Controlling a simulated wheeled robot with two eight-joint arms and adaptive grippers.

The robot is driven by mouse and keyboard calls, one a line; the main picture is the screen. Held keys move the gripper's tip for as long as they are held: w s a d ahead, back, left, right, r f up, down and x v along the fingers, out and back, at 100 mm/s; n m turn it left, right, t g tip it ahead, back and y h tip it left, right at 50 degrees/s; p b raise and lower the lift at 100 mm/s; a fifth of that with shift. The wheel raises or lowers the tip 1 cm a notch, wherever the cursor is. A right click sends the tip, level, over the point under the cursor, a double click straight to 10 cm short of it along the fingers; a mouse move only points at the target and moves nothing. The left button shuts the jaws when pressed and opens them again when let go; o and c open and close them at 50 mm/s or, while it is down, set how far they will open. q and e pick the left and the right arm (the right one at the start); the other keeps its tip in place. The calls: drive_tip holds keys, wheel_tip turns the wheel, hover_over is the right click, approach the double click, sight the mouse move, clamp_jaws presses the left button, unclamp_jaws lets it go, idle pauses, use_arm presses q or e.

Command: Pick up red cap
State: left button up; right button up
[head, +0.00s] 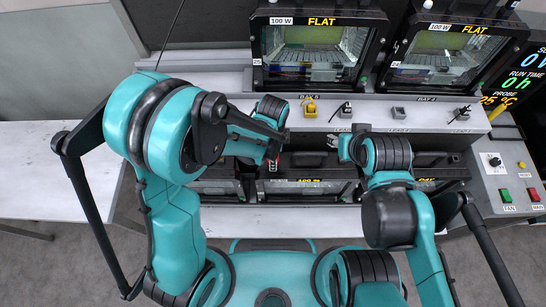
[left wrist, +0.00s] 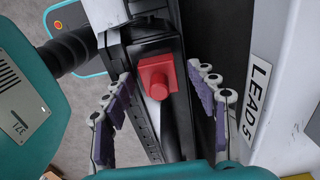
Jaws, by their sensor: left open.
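The red cap (left wrist: 157,78) is a square red piece with a round knob, on a black housing (left wrist: 150,45) in the left wrist view. A small bit of red, likely the cap (head: 272,168), shows beside my left gripper in the head view. My left gripper (left wrist: 160,74) is open. Its purple-padded fingers stand on either side of the cap, with gaps to both; whether they reach its height is unclear. My right gripper (head: 336,143) hangs near the shelf's front edge at centre right; its fingers are too small to read.
A white label reading LEAD 5 (left wrist: 257,98) is on the pale ledge right of the housing. A yellow connector (head: 310,107) sits on the shelf. A button panel (head: 506,180) stands right. The white table (head: 60,170) is clear at left.

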use_arm(q)
drive_tip(key=c, duration=1.2)
drive_tip(key=shift+c, duration=0.2)
